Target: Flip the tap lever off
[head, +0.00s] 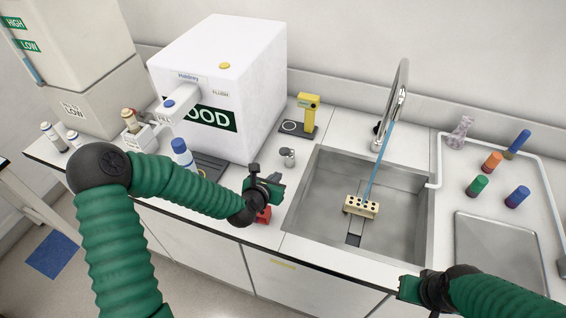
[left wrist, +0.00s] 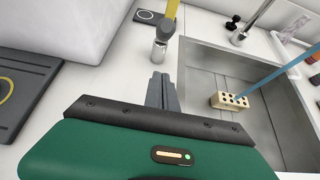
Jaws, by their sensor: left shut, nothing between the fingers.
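The chrome tap (head: 402,88) arches over the back of the sink (head: 318,190). A blue water stream (head: 380,160) runs from it onto a beige rack (head: 361,207) in the basin; the rack also shows in the left wrist view (left wrist: 230,100). A small dark lever (head: 377,128) is at the tap's base; in the left wrist view a dark knobbed part (left wrist: 233,22) stands there. My left gripper (head: 275,182) is shut and empty, left of the sink and apart from the tap; its fingers show in the left wrist view (left wrist: 162,90). My right gripper (head: 408,292) is at the front edge, its fingers unclear.
A small metal cylinder (head: 288,157) stands just beyond my left gripper, with a yellow device (head: 309,108) behind it. A red object (head: 264,214) lies beside the gripper. A white machine (head: 225,75) stands left. Several coloured tubes and a metal tray (head: 497,250) are right of the sink.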

